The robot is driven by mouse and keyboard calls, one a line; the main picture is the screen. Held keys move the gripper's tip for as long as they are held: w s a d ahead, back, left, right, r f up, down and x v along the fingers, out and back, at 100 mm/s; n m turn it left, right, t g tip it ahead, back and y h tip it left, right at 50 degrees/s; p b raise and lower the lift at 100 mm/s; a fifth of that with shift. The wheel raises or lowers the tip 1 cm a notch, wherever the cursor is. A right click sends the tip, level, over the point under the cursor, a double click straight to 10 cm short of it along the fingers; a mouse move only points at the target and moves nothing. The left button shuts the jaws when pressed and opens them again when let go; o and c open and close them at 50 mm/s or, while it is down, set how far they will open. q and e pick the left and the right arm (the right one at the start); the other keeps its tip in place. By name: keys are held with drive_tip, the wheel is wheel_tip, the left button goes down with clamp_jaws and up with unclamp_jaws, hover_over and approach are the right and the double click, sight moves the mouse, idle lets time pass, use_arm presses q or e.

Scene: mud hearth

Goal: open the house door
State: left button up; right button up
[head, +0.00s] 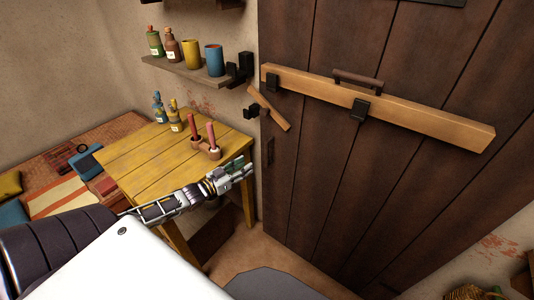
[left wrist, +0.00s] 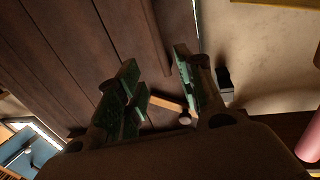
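The house door (head: 330,150) is of dark brown planks and looks shut; it also fills the left of the left wrist view (left wrist: 60,60). A long pale wooden bar (head: 420,118) lies aslant across it in black brackets, with a brown handle (head: 357,79) on top. The bar's left end stops short of the black wall bracket (head: 240,68). A short wooden piece (head: 268,108) hangs tilted at the door's left edge, by another black fitting. A dark upright pull (head: 271,151) sits below it. My left gripper (head: 238,167) is open and empty, left of the door. My right gripper is not in view.
A yellow table (head: 135,160) stands left of the door, with red candles (head: 212,135) and bottles close to my left gripper. A wall shelf (head: 185,73) holds bottles and cups. A basket (head: 470,292) sits at lower right. Floor before the door looks clear.

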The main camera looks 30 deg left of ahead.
sight(267, 152)
use_arm(q)
drive_tip(key=shift+b+x, duration=0.65)
drive_tip(key=shift+x, duration=5.8)
drive_tip(key=shift+f, duration=0.1)
clamp_jaws()
